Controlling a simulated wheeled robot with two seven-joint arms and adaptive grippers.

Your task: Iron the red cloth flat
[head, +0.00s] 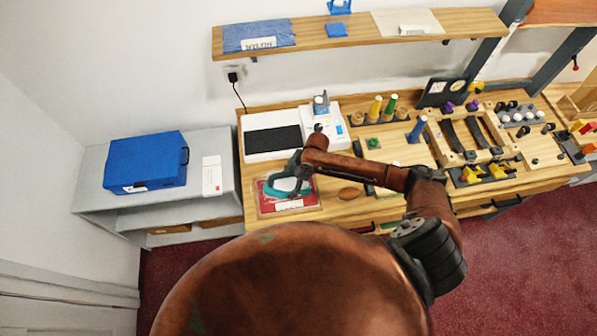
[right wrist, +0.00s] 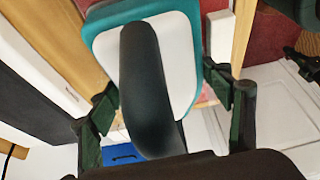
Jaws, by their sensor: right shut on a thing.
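The red cloth (head: 303,206) lies in a flat, shallow spot at the left front of the wooden bench. A teal and white iron (head: 283,188) is over the cloth and covers much of it; I cannot tell whether its sole touches. My right gripper (head: 296,165) is shut on the iron. In the right wrist view the iron's black handle (right wrist: 148,90) and white body (right wrist: 105,55) with teal edge lie between the two dark fingers. The part of the cloth under the iron is hidden. My left gripper is not in view.
A white machine with a black panel (head: 272,139) stands just behind the cloth. A blue case (head: 146,162) and a white box (head: 212,175) sit on the grey shelf at left. A brown oval (head: 349,193) lies right of the cloth. Coloured cones and tools fill the bench's right.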

